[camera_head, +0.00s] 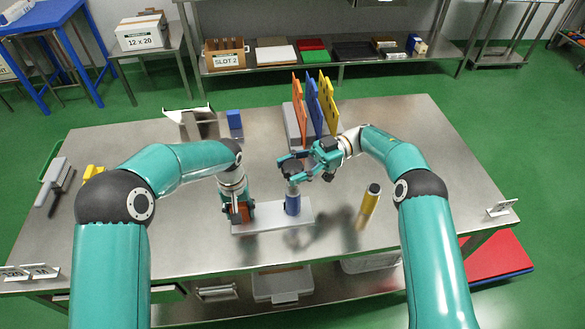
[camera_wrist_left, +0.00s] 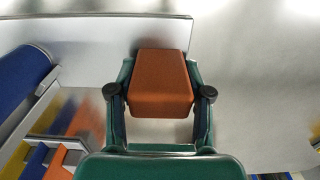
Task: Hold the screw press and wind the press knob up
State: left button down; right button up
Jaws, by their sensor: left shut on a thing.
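The screw press has a pale flat base plate (camera_head: 270,219), an orange-brown block at its left end and a blue cylinder (camera_head: 292,204) standing upright on it. A dark round press knob (camera_head: 293,168) sits above the cylinder. My left gripper (camera_head: 239,212) is shut on the orange-brown block (camera_wrist_left: 161,82), which lies between its fingers in the left wrist view. The blue cylinder shows at that view's left edge (camera_wrist_left: 22,78). My right gripper (camera_head: 294,167) is open, with a finger on either side of the knob; whether they touch it is unclear.
A yellow-and-dark cylinder (camera_head: 369,204) stands right of the press. Orange, blue and yellow upright panels (camera_head: 315,105) stand behind it in a grey holder. A blue block (camera_head: 234,120) is at the back left.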

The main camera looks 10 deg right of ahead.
aim_at(293, 166)
jog(key=o, duration=0.4)
notch_tip(293, 166, up, 10)
jog(key=shift+f, duration=0.1)
dwell(0.5)
